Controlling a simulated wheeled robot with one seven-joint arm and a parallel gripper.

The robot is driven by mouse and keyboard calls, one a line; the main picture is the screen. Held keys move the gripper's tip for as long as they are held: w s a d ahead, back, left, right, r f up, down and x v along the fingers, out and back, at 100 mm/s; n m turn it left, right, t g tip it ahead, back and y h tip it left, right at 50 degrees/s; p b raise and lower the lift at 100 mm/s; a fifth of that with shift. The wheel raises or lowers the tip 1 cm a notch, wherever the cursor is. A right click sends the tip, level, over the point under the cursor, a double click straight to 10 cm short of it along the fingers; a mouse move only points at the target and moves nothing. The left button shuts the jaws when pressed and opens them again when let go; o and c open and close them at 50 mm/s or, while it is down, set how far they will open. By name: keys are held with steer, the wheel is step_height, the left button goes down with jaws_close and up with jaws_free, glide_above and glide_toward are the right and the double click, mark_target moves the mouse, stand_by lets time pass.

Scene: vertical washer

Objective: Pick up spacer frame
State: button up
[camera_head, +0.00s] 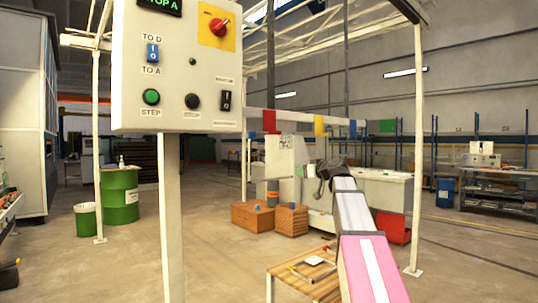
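A low wooden table (279,270) stands at the bottom centre, partly hidden by my arm. On it lies a thin, pale, angled outline with dark ends (311,280), which may be the spacer frame; it is too small to be sure. A small whitish flat piece (314,260) lies within or beside it. My arm, pink and white, reaches up and away past the table's right side. My gripper (326,178) is at its dark far end, above and beyond the table and apart from the things on it. Its fingers are too small and dark to read.
A control panel (180,65) on a post stands close at left. Brown boxes (252,217) and a white machine (285,165) stand behind the table. A green drum (120,195) and small green bin (85,220) are at left. A white post (418,180) rises at right. Open floor lies between.

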step_height(320, 180, up, 7)
steer(key=d+t, duration=0.1)
steer(key=x, duration=1)
steer(key=shift+a+r+n+y, duration=0.3)
steer(key=shift+r+n+y, duration=0.1)
steer(key=shift+r, duration=0.15)
jaws_close()
